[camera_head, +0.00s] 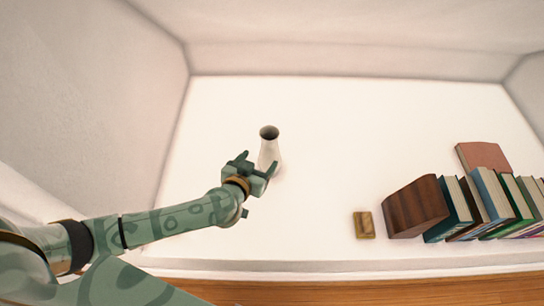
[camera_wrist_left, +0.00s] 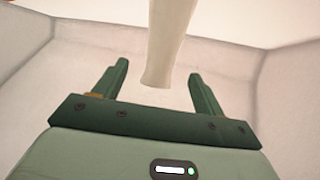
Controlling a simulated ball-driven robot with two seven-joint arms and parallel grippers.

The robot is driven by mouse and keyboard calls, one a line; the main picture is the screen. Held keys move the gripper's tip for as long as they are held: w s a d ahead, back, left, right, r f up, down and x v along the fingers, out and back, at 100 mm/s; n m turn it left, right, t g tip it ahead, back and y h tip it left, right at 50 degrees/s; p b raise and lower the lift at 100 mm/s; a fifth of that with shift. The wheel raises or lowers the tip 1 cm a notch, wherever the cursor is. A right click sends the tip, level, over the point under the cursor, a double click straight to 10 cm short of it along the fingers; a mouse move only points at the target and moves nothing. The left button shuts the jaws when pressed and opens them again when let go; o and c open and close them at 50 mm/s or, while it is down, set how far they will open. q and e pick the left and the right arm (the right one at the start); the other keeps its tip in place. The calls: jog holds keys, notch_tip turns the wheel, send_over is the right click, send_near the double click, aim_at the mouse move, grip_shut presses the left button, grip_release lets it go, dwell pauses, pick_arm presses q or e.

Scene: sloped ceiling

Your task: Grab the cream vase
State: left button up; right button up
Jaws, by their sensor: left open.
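The cream vase (camera_head: 269,148) stands upright on the white surface, its dark round mouth facing up. It shows in the left wrist view (camera_wrist_left: 169,38) as a pale tapering body coming down from the top edge, with one end between the directions of the two fingers. My left gripper (camera_head: 257,163) is open at the near side of the vase and covers part of its lower body in the head view. In the left wrist view its two dark green fingers (camera_wrist_left: 161,82) are spread with nothing clasped between them. Whether a finger touches the vase cannot be told. My right gripper is not in view.
A small yellow-brown block (camera_head: 364,225) lies right of the vase, near the front edge. Beyond it are a dark wooden bookend (camera_head: 416,207), a row of books (camera_head: 490,200) and a reddish-brown book (camera_head: 483,157). The surface around the vase is clear; walls (camera_head: 110,110) enclose it.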

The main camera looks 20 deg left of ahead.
aim_at(266, 147)
pick_arm(q)
jog(key=x, duration=0.2)
jog(key=b+x, duration=0.1)
jog(key=shift+w+f, duration=0.25)
jog(key=shift+f, duration=0.15)
jog(key=shift+w+b, duration=0.35)
jog(key=b+x, duration=0.3)
jog(key=x, duration=0.2)
jog(key=shift+w+a+r+b, duration=0.15)
jog(key=shift+w+a+b, duration=0.05)
jog(key=shift+b, duration=0.2)
jog(key=shift+w+r, duration=0.15)
jog(key=shift+w, duration=0.05)
jog(key=shift+r, duration=0.2)
jog(key=c, duration=1.5)
grip_shut()
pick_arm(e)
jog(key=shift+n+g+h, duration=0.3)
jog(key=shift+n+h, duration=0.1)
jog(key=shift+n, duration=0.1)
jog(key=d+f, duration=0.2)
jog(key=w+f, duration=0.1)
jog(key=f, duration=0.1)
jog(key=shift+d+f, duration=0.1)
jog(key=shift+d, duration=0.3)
pick_arm(q)
jog(key=shift+r, duration=0.1)
